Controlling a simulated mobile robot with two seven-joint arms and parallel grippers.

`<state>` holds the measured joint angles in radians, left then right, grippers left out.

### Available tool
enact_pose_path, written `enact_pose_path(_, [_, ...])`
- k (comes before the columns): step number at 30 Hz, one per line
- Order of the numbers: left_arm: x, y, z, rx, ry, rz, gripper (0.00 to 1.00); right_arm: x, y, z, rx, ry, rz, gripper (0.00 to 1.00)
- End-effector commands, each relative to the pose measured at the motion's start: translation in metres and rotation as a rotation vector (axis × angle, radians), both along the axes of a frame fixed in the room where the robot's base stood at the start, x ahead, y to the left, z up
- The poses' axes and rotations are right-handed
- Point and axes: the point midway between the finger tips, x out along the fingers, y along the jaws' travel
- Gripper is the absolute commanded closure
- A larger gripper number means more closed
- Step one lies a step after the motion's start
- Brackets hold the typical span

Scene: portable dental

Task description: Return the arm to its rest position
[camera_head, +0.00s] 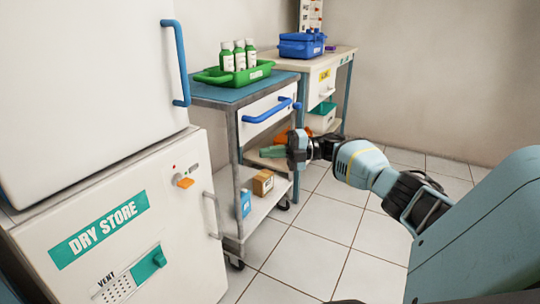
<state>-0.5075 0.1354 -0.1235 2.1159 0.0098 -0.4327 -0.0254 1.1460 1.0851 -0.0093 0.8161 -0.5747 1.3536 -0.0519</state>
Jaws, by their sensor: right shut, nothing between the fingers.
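My right arm comes in from the right, pale blue with dark joints. My right gripper (292,149) is at the arm's far end, in front of the cart's lower part. It is shut and holds nothing. Its fingertips are small in the picture and overlap the things behind them. My left gripper is not in view.
A metal cart (233,170) carries a green tray (208,79) with green bottles; its drawer has a blue handle (267,112). A "DRY STORE" cabinet (135,270) stands at the left. A bench (341,50) with a blue box (300,46) is behind. Tiled floor (320,215) is clear.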

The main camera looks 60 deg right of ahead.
Motion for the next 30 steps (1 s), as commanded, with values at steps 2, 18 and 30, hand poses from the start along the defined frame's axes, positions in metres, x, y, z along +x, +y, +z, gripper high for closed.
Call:
enact_pose_path(2, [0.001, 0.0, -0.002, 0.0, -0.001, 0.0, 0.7, -0.001, -0.003, 0.0, -0.001, 0.0, 0.0, 1.0])
enact_pose_path(18, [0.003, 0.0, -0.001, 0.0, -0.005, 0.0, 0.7, -0.002, -0.005, 0.002, -0.001, -0.001, 0.0, 1.0])
enact_pose_path(30, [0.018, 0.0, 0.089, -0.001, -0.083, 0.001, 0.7, -0.016, -0.005, 0.132, -0.001, -0.085, 0.0, 1.0])
